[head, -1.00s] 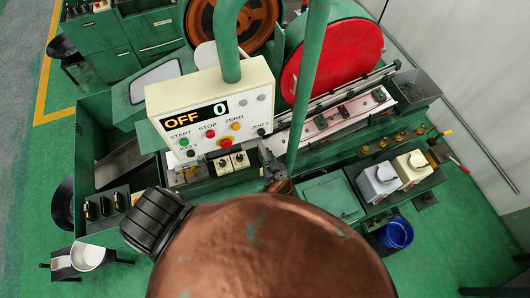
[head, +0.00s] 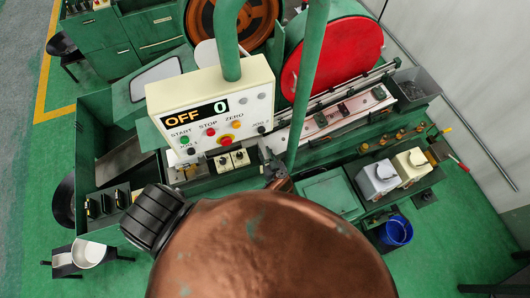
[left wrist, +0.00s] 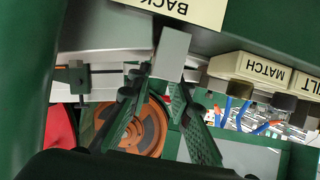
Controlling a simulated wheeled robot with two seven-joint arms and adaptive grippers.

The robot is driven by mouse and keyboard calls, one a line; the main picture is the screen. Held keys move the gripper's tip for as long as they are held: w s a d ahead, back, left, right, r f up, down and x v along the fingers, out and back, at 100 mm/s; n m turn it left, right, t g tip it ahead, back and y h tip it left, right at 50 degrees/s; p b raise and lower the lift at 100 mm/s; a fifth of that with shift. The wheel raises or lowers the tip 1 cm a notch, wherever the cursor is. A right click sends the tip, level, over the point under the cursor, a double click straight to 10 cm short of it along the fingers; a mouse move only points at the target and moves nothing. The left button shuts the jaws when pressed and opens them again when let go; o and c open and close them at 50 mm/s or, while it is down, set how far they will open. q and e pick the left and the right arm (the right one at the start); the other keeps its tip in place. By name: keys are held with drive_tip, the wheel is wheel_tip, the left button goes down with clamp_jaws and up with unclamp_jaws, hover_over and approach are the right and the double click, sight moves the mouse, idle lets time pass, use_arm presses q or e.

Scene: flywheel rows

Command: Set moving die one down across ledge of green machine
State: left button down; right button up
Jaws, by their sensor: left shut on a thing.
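My left gripper (left wrist: 163,88) has its two dark ridged fingers closed on a grey rectangular block, the die (left wrist: 173,52), whose far end sticks out beyond the fingertips. In the head view the left gripper (head: 272,168) is small and partly hidden behind my copper-coloured arm, just below the control panel. The green machine (head: 330,193) fills the middle, with a pale ledge (head: 335,115) running along it to the right of the green post. Whether the die touches anything is unclear. My right gripper is out of view.
A cream control panel (head: 212,105) reading OFF 0 hangs on a green post (head: 303,85) close to the gripper. A red wheel (head: 335,60) stands behind the ledge. Two pale boxes (head: 377,180) and a blue bucket (head: 397,231) are at the right.

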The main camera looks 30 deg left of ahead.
use_arm(q)
drive_tip(key=shift+w+f, duration=0.15)
drive_tip(key=shift+f, duration=0.15)
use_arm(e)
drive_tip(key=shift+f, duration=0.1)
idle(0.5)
